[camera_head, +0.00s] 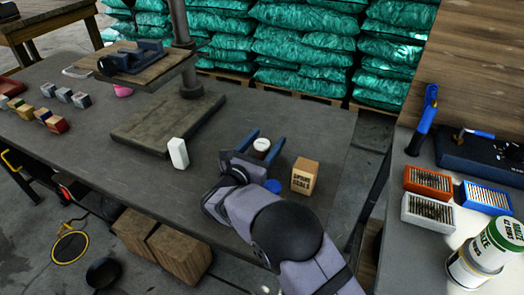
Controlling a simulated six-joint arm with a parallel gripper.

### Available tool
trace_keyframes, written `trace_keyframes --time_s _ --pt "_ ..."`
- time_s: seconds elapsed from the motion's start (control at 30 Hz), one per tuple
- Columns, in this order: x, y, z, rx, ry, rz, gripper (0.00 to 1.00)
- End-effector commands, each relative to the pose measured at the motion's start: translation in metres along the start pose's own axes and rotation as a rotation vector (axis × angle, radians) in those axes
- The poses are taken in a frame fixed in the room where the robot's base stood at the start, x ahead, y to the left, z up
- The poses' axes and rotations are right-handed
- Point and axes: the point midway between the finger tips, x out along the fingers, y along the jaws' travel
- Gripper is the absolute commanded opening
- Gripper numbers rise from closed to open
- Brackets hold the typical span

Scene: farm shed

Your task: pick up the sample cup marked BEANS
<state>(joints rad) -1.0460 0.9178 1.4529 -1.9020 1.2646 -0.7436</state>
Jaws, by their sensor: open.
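My gripper (265,138) is over the middle of the dark grey bench, its two blue fingers apart. A small cup (261,145) with a white top and a darker reddish side shows between the fingers. I cannot tell whether the fingers touch it. No BEANS marking can be read on it. A round blue top (272,186), perhaps another cup's lid, shows just right of my wrist, partly hidden by it.
A cardboard box (304,179), apparently marked SPARE SEALS, stands close right of the gripper. A white upright block (178,153) stands to the left. The drill press base (160,125) is behind that. Several small blocks sit far left. A side table (415,245) holds trays and tins.

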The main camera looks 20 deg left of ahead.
Motion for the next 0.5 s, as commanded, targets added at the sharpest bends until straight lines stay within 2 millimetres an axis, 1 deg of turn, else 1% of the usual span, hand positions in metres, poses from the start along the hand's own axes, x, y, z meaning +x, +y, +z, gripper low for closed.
trace_keyframes --time_s 0.03,0.1,0.2,0.47,0.5 --pt "0.007 0.0 0.0 0.001 0.0 -0.001 0.58" --pt "0.014 0.0 0.0 0.001 -0.001 0.0 0.58" --pt "0.019 0.001 0.0 -0.001 0.0 0.001 0.58" --pt "0.02 0.001 0.0 -0.001 0.0 0.001 0.58" --pt "0.02 0.001 0.0 -0.001 0.0 0.001 0.48"
